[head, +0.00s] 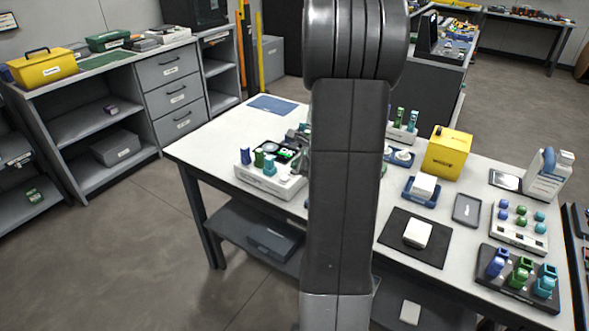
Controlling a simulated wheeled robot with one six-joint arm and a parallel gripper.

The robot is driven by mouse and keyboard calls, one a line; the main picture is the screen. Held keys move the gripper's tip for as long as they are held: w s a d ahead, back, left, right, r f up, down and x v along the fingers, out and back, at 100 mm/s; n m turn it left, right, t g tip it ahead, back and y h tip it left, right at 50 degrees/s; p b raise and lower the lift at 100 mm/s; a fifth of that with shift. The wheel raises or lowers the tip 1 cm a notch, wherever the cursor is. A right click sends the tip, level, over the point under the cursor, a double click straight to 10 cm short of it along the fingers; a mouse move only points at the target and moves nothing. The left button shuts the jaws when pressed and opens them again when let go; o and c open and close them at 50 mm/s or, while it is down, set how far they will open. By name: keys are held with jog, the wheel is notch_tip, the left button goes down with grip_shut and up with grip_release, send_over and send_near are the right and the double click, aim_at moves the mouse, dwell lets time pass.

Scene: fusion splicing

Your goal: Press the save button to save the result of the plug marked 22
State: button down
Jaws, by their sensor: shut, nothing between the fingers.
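A white device (262,183) stands on the table left of my arm. Upright blue (245,156), green (259,158) and teal (269,166) plugs stand along its left side. A dark unit with a small lit green screen (287,153) is behind them. Part of my gripper (304,141) shows beside this screen, shut and empty; my arm hides the rest. I cannot tell whether it touches anything. The save button cannot be made out, and no plug number is readable, so I cannot tell which plug is 22.
A blue mat (272,104) lies at the back left.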

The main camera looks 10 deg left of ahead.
jog(key=shift+r, duration=0.45)
jog(key=shift+r, duration=0.1)
notch_tip(320, 180, up, 5)
jog(key=p, duration=0.4)
jog(key=shift+p, duration=0.4)
jog(key=shift+s, duration=0.1)
